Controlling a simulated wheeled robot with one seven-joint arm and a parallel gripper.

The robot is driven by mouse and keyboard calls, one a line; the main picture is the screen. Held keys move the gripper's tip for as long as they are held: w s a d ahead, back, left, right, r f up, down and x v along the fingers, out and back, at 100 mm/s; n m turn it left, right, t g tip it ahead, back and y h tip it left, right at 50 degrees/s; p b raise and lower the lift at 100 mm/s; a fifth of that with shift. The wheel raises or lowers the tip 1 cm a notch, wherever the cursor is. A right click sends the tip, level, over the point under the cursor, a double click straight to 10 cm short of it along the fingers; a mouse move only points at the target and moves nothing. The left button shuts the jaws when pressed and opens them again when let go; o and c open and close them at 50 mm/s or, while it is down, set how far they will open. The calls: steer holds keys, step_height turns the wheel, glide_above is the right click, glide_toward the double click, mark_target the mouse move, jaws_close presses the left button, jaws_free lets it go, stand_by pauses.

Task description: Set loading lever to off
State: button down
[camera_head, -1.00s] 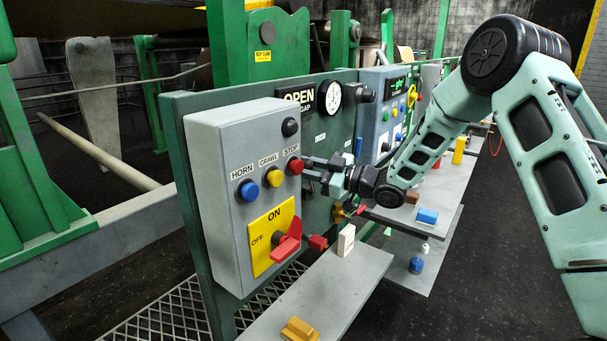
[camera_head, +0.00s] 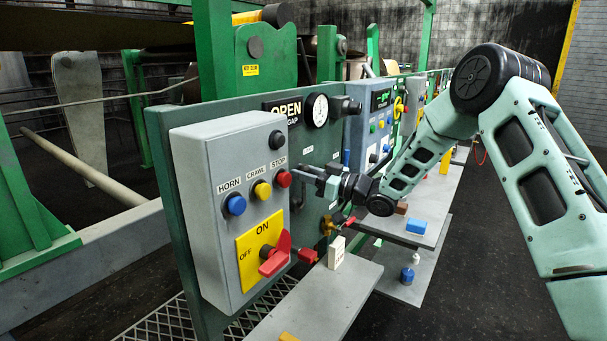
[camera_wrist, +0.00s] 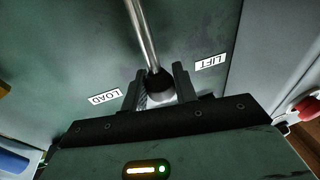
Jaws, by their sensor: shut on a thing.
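The loading lever (camera_wrist: 143,38) is a shiny metal rod with a dark round knob. In the wrist view it comes down from the top edge to between the fingers. My gripper (camera_wrist: 160,82) is shut on it at the knob. A "LOAD" label (camera_wrist: 105,97) is left of the knob and a "LIFT" label (camera_wrist: 211,62) is right of it; the knob lies between them. No "off" mark shows by this lever. In the head view my gripper (camera_head: 312,178) is at the green panel (camera_head: 318,135), just right of the grey box; the lever is hard to make out there.
The grey control box (camera_head: 215,160) carries a red stop button (camera_head: 284,179) close to my gripper and a red rotary switch (camera_head: 275,255) at ON. A shelf (camera_head: 310,300) holds a white block (camera_head: 337,252). A gauge (camera_head: 317,110) sits above my gripper.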

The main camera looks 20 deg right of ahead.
steer(key=c, duration=1.1)
jaws_free()
steer(key=b+v, duration=0.4)
steer(key=v, duration=1.3)
steer(key=shift+s+d, duration=0.15)
steer(key=shift+d, duration=0.1)
